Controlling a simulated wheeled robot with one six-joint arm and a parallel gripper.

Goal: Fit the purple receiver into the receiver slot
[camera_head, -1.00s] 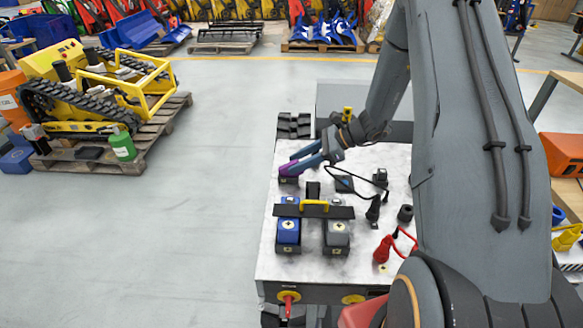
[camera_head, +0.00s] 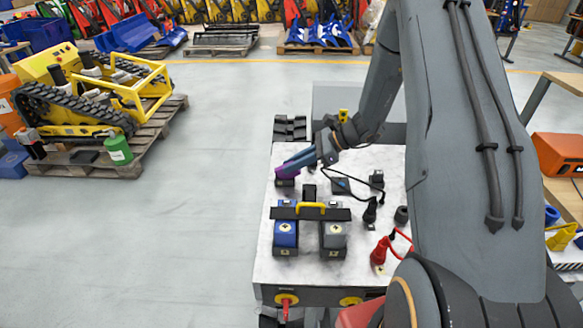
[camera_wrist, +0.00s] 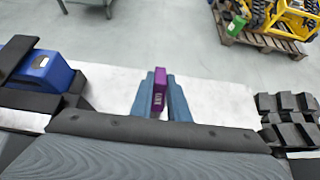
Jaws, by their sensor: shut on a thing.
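The purple receiver (camera_head: 283,173) is at the far left of the white tabletop in the head view. In the wrist view the receiver (camera_wrist: 159,89) is between my two blue-grey fingers. My gripper (camera_head: 290,167) is shut on it, with the fingers along its two sides. A small dark block (camera_head: 285,183) shows directly under the receiver in the head view. I cannot tell whether the receiver touches it or whether it is the receiver slot. The receiver's underside is hidden.
A blue block (camera_head: 286,236) and a grey block (camera_head: 333,238) stand nearer on the white table (camera_head: 265,255), under a black bar with a yellow handle (camera_head: 311,205). Black ribbed blocks (camera_head: 290,128) are at the far left corner. A cable and red connectors (camera_head: 379,250) lie to the right.

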